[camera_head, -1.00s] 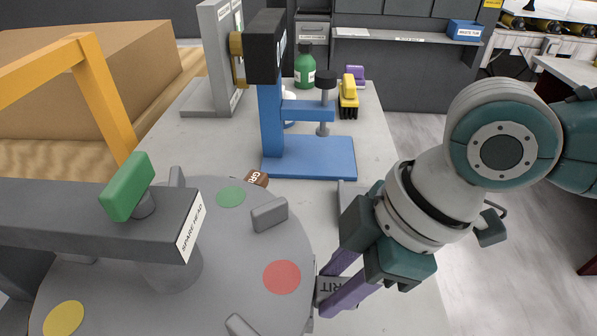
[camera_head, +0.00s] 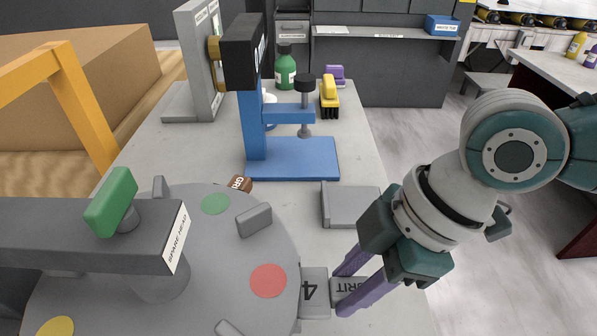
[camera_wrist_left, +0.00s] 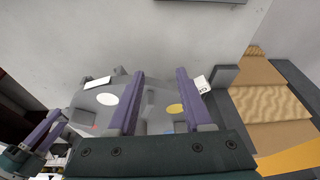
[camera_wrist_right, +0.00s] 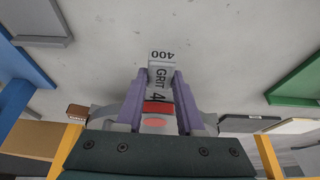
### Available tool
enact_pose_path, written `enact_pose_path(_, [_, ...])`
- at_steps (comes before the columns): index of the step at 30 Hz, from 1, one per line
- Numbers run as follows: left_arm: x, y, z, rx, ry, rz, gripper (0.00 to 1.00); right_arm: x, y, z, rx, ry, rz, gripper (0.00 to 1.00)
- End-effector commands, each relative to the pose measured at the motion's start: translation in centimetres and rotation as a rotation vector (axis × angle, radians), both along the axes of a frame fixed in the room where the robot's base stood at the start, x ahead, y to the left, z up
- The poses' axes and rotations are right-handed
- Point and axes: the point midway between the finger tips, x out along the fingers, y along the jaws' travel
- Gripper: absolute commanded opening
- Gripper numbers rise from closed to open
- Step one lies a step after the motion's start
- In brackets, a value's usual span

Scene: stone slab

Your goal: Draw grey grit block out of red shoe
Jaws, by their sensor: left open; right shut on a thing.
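The grey grit block (camera_head: 345,291) lies at the right edge of the grey disc, its lettering upside down in the head view. Its labelled end also shows in the right wrist view (camera_wrist_right: 160,75). My right gripper (camera_head: 347,289) is shut on the block, one finger on each side. The block's inner end is at the disc edge; I cannot tell how much is still inside the shoe. A red strip of the red shoe (camera_wrist_right: 158,107) shows at the block's inner end, beside the red dot (camera_head: 268,281) on the disc. My left gripper (camera_wrist_left: 160,72) is open and empty above the disc.
A spare head (camera_head: 90,235) with a green knob overhangs the disc. A blue clamp stand (camera_head: 292,160) and a grey plate (camera_head: 350,205) stand behind. A brown tag (camera_head: 239,183) lies by the disc. Bare slab lies right of the block.

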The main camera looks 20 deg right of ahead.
Motion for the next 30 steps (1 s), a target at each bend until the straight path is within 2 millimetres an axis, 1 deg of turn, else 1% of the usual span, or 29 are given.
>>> enact_pose_path(11, [0.01, -0.13, 0.13, -0.005, 0.000, 0.004, 0.50, -0.06, -0.32, 0.04, 0.001, -0.001, 0.000, 0.00])
enact_pose_path(12, [0.02, -0.13, 0.13, -0.005, 0.000, 0.004, 0.50, -0.07, -0.32, 0.04, 0.001, -0.001, 0.000, 0.38])
enact_pose_path(21, [0.01, -0.07, 0.13, -0.003, -0.001, 0.001, 0.50, -0.07, -0.32, 0.03, 0.001, -0.001, 0.000, 0.72])
enact_pose_path(28, [0.00, 0.10, 0.11, 0.004, -0.001, -0.003, 0.50, -0.11, -0.35, 0.01, -0.001, 0.000, 0.000, 0.72])
enact_pose_path(30, [0.01, 0.12, 0.18, 0.005, -0.001, -0.004, 0.50, -0.12, -0.45, 0.28, 0.000, -0.001, 0.000, 0.72])
